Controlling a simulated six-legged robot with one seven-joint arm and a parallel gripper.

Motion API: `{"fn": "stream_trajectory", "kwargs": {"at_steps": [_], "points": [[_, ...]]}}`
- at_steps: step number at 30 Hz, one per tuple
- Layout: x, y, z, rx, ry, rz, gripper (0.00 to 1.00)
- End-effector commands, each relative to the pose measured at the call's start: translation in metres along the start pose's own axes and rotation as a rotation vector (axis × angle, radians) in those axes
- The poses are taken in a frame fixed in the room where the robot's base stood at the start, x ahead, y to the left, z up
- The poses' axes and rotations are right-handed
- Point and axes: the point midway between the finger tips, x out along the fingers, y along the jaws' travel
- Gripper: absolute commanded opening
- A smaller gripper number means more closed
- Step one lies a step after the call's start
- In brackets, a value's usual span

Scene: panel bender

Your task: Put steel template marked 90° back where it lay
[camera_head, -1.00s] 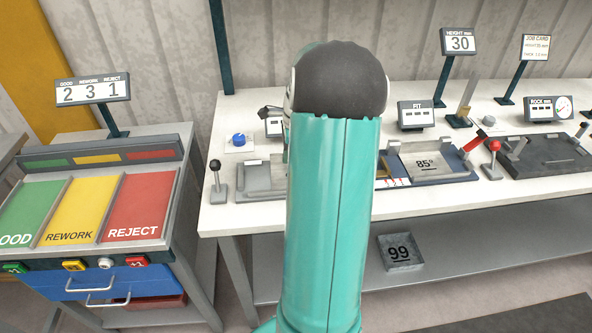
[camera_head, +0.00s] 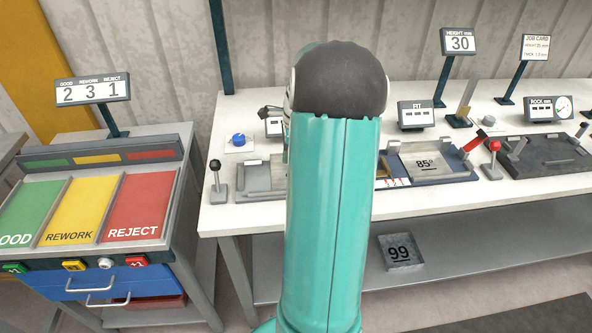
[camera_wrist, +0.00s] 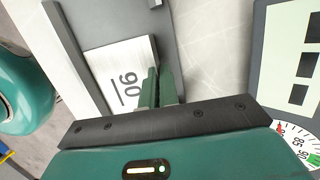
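The steel template marked 90 (camera_wrist: 124,76) is a pale plate at the upper left of the wrist view, its number turned on its side. It overlaps a grey tray-like fixture (camera_wrist: 83,22); I cannot tell whether it rests there or hangs just above. My gripper (camera_wrist: 160,88) has its two green fingers close together at the plate's right edge and looks shut on it. In the head view my arm hides the gripper and the template. The grey fixture (camera_head: 253,178) shows at the left of the bench there.
A plate marked 85° (camera_head: 428,163) lies in a blue fixture (camera_head: 455,176) right of my arm. A block marked 99 (camera_head: 400,252) sits on the lower shelf. Levers with a black (camera_head: 214,166) and a red knob (camera_head: 493,146) stand up. A dial (camera_wrist: 298,143) is close right of my gripper.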

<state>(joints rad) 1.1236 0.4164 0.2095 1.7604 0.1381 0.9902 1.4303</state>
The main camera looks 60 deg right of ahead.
Motion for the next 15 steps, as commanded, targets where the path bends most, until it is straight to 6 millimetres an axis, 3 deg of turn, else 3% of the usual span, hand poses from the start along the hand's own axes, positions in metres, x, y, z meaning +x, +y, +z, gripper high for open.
{"fn": "stream_trajectory", "kwargs": {"at_steps": [15], "points": [[-0.0061, -0.0005, 0.0012, 0.0, 0.001, -0.002, 0.0]]}}
